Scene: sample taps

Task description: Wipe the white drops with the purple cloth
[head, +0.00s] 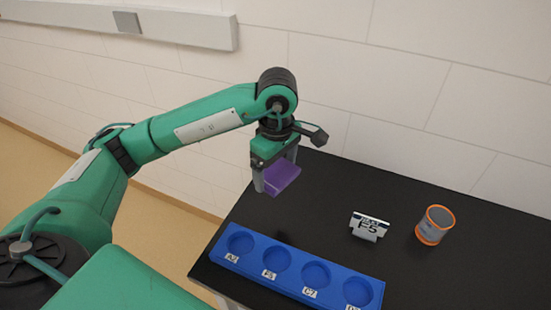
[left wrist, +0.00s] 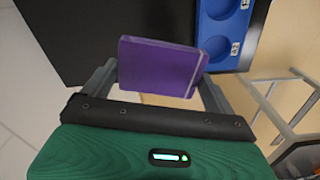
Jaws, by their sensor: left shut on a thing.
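The purple cloth (head: 281,177) is a folded block held between the fingers of my left gripper (head: 275,178), above the back left part of the black table. In the left wrist view the purple cloth (left wrist: 160,68) fills the space between the two grey fingers of the left gripper (left wrist: 160,80). The gripper is shut on it. I see no white drops in either view. My right gripper is not in view.
A blue tray (head: 245,268) with several round, labelled wells lies along the table's front left. A white wall is behind.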

